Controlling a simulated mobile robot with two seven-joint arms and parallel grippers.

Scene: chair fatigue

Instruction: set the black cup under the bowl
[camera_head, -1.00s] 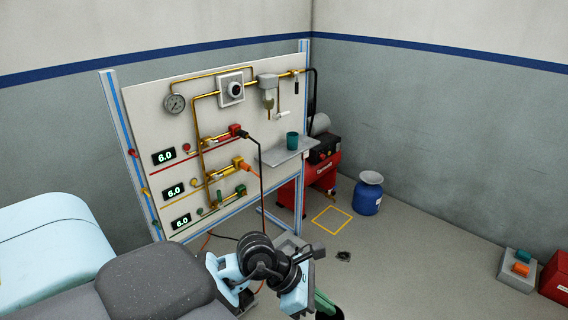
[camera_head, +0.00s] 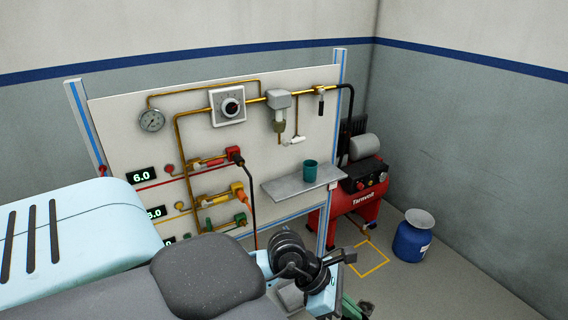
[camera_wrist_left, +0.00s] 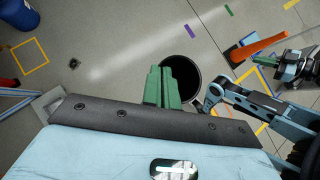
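The black cup (camera_wrist_left: 187,72) shows in the left wrist view as a dark round opening beside and partly behind the green fingers of my left gripper (camera_wrist_left: 168,88). The fingers appear shut on its near wall. In the head view my left gripper (camera_head: 353,306) is at the bottom edge, with the cup mostly hidden. The small clear bowl (camera_head: 279,125) hangs under a grey filter head on the panel, above and left of the shelf.
A grey shelf (camera_head: 300,186) on the panel (camera_head: 110,130) holds a teal cup (camera_head: 310,171). A red compressor (camera_head: 358,198) stands right of it. A blue container (camera_head: 411,243) with a grey funnel top stands on the floor. Floor by the yellow square (camera_head: 372,262) is clear.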

